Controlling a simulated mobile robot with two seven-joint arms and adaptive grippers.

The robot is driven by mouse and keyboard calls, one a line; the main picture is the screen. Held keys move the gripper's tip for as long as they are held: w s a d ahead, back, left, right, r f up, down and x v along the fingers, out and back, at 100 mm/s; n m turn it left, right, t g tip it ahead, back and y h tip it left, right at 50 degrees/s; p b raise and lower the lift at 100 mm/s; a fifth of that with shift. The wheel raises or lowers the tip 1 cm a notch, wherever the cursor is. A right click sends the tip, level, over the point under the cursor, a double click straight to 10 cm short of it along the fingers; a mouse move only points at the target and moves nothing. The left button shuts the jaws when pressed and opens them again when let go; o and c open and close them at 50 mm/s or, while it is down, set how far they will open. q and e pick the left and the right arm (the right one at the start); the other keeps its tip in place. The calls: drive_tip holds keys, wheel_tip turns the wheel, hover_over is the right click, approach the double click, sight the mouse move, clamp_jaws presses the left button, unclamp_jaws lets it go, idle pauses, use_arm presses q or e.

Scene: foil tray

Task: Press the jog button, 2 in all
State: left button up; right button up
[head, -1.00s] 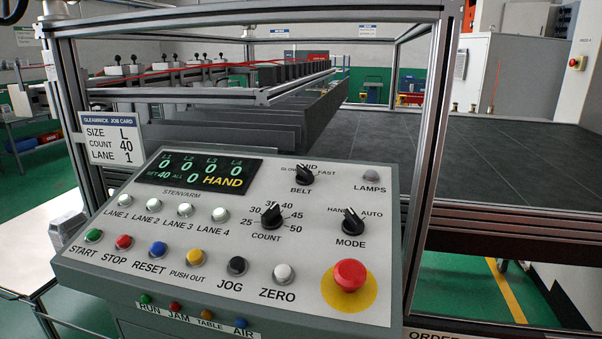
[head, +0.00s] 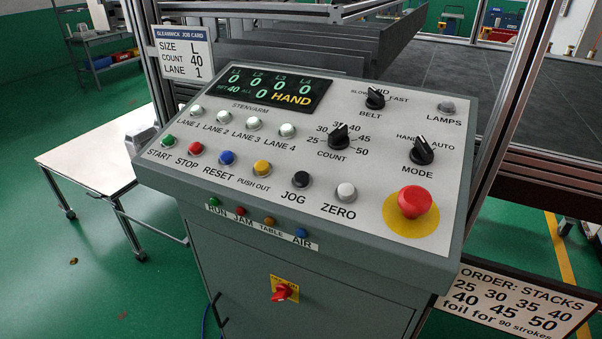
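The black jog button (head: 302,181) sits in the lower row of the sloped control panel (head: 345,206), between the yellow push out button (head: 262,168) and the white zero button (head: 346,191). Nothing covers it. The display (head: 262,92) shows HAND, zeros for L1 to L4, and SET 40. The mode knob (head: 422,151) is a black selector at the panel's right, near the HAND and AUTO labels. Neither of my grippers is in the head view.
A red emergency stop button (head: 414,202) on a yellow disc stands up at the panel's right. A white table (head: 90,160) stands left of the console. A red switch (head: 284,292) is on the cabinet front. The space before the panel looks clear.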

use_arm(q)
clamp_jaws()
idle(1.0)
